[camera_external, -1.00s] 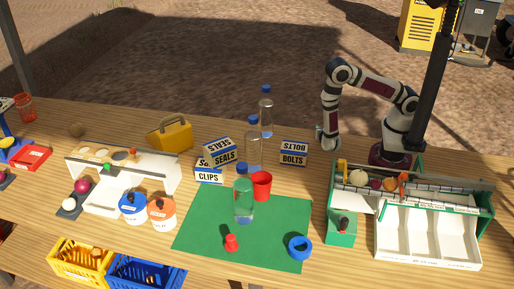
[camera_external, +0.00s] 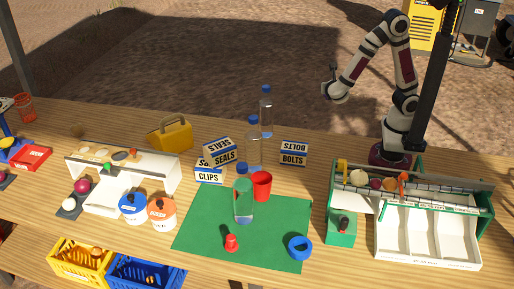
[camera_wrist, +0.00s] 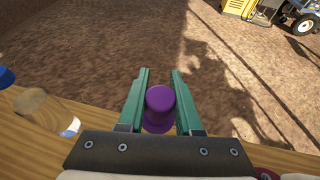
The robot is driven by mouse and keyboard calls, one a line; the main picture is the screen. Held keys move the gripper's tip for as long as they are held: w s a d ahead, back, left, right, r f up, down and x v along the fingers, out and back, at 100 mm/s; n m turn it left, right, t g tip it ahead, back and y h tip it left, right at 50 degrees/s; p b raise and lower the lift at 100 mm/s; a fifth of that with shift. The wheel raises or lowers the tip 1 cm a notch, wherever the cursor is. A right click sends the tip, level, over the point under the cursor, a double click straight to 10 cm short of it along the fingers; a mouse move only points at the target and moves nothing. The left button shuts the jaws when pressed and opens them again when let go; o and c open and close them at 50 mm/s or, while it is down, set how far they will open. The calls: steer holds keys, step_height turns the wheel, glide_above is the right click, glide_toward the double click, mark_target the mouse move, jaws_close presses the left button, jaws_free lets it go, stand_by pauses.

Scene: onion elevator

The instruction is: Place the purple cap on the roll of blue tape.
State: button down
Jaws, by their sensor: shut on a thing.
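The purple cap (camera_wrist: 160,106) sits between the two green fingers of my gripper (camera_wrist: 160,76) in the wrist view, shut on it. In the external view my gripper (camera_external: 331,84) is raised in the air behind the table's back edge, and the cap is too small to make out there. The roll of blue tape (camera_external: 290,249) lies flat at the right front of the green mat (camera_external: 205,236), far below and in front of my gripper.
A red knobbed piece (camera_external: 231,243), a capped bottle (camera_external: 244,205) and a red cup (camera_external: 262,184) stand on the mat. Bolts boxes (camera_external: 293,158) and clear bottles (camera_external: 266,118) stand behind it. A green-white sorting tray (camera_external: 430,245) is to the right.

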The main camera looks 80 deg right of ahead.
step_height(320, 180, up, 4)
steer(key=m+g+y, duration=0.7)
steer(key=m+y, duration=1.9)
steer(key=m, duration=0.8)
glide_above(303, 252)
step_height(303, 252, down, 17)
steer(key=shift+f, duration=0.1)
step_height(303, 252, down, 3)
steer(key=shift+a+g, duration=0.1)
steer(key=shift+g, duration=0.2)
steer(key=shift+f, duration=0.4)
